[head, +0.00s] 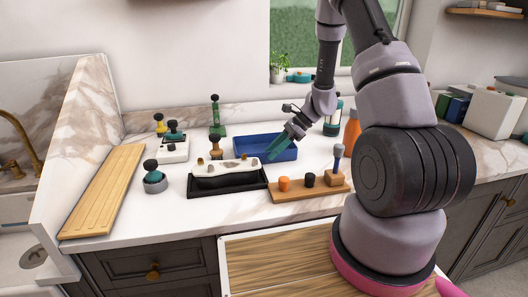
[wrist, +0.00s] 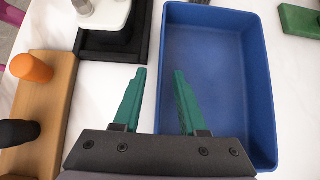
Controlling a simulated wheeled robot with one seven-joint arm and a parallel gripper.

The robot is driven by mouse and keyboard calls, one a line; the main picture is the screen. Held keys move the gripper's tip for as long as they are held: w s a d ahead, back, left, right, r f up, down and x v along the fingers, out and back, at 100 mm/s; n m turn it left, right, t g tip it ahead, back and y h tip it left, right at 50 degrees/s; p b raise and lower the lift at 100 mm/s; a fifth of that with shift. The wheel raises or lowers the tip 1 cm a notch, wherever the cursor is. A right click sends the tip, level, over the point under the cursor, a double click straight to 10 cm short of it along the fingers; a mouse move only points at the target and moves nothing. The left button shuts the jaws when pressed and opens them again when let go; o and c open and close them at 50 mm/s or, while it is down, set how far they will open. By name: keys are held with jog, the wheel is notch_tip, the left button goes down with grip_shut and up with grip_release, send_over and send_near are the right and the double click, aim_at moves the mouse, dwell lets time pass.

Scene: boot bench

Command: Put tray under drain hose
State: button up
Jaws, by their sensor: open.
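A blue tray (head: 247,144) sits empty on the white counter, behind a black tray; in the wrist view its floor (wrist: 218,75) and walls show plainly. My gripper (wrist: 160,72) is open and empty, its two green fingers apart. In the wrist view the fingers lie across the tray's left side, the right finger over the tray and the left finger outside it. In the head view my gripper (head: 276,150) hides part of the tray. I cannot tell whether the fingers touch it. I cannot make out a drain hose in either view.
The black tray (head: 240,189) holds a white-topped block. A wooden board (head: 300,193) with orange and black knobs lies to its right. Several small knobbed fixtures, including a green one (head: 217,131), stand left and behind. An orange bottle (head: 352,128) stands right. A long wooden board (head: 103,190) lies left.

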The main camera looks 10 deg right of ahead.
jog(key=shift+x, duration=1.2)
grip_shut()
dwell(0.5)
